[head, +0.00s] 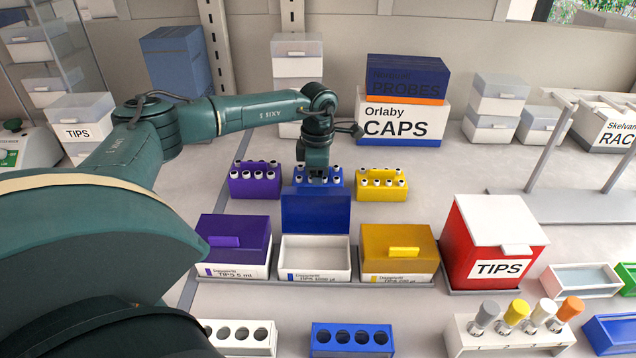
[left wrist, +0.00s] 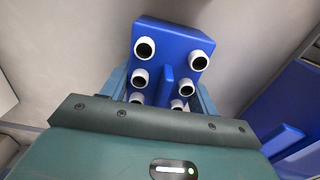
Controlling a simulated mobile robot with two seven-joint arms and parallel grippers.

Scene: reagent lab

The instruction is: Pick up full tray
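A blue tray (left wrist: 167,50) filled with white-rimmed tubes and with an upright central handle (left wrist: 167,85) fills the middle of the left wrist view. In the head view this blue tray (head: 333,178) stands at the back centre, partly hidden by my arm and an open blue lid. A purple tray (head: 254,187) of tubes stands to its left and a yellow tray (head: 381,190) of tubes to its right. My left gripper (left wrist: 163,100) is above the blue tray, its fingers wide apart on either side of the handle. My right gripper is not in view.
An open tip box (head: 315,262) with its blue lid raised stands in front, between closed purple (head: 234,245) and yellow (head: 398,250) boxes. Empty white (head: 238,347) and blue (head: 352,347) racks are nearest. A CAPS box (head: 403,120) stands behind, and a red TIPS box (head: 492,240) at right.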

